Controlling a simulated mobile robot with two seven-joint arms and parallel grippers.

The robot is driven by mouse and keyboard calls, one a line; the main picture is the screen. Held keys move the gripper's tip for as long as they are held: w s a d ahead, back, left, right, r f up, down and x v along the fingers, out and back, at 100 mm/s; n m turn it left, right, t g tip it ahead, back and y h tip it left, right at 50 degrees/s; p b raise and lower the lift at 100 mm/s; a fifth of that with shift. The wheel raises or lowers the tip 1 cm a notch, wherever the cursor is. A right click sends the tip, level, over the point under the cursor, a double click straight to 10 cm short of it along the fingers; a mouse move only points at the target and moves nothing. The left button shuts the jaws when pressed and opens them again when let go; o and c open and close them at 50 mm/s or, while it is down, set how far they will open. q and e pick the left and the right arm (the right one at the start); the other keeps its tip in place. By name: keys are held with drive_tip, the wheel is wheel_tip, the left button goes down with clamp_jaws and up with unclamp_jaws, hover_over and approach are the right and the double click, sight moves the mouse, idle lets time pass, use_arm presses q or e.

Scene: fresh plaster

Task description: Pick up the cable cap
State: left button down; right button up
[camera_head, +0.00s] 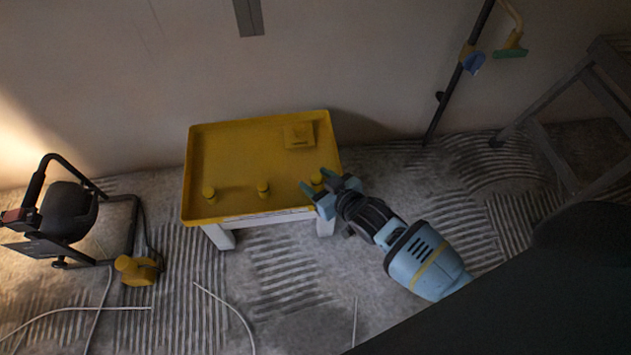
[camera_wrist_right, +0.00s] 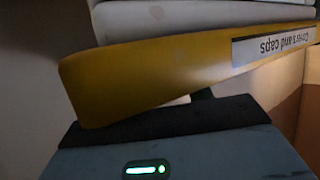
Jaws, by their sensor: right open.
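Several small yellow pieces lie on a yellow tray-topped stand (camera_head: 240,150) by the wall. Three are round caps in a row near its front edge: a left one (camera_head: 209,193), a middle one (camera_head: 263,189) and a right one (camera_head: 316,178). My right gripper (camera_head: 318,182) is open at the tray's front right corner, its fingertips on either side of the right cap in the head view. I cannot tell its height over the cap. The right wrist view shows the tray's yellow rim (camera_wrist_right: 150,75) with a label reading "Covers and caps", upside down; no cap shows there. My left gripper is not in view.
A flat square yellow cover (camera_head: 299,135) lies at the tray's back right. A black work lamp (camera_head: 68,212) stands on the floor at left, beside a yellow object (camera_head: 137,270). White cables (camera_head: 232,307) cross the floor. A ladder (camera_head: 560,150) leans at right.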

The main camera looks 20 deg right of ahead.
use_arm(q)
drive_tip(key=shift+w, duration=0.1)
use_arm(e)
drive_tip(key=c, duration=1)
drive_tip(key=shift+c, duration=0.2)
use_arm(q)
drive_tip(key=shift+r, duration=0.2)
use_arm(e)
drive_tip(key=shift+r, duration=0.1)
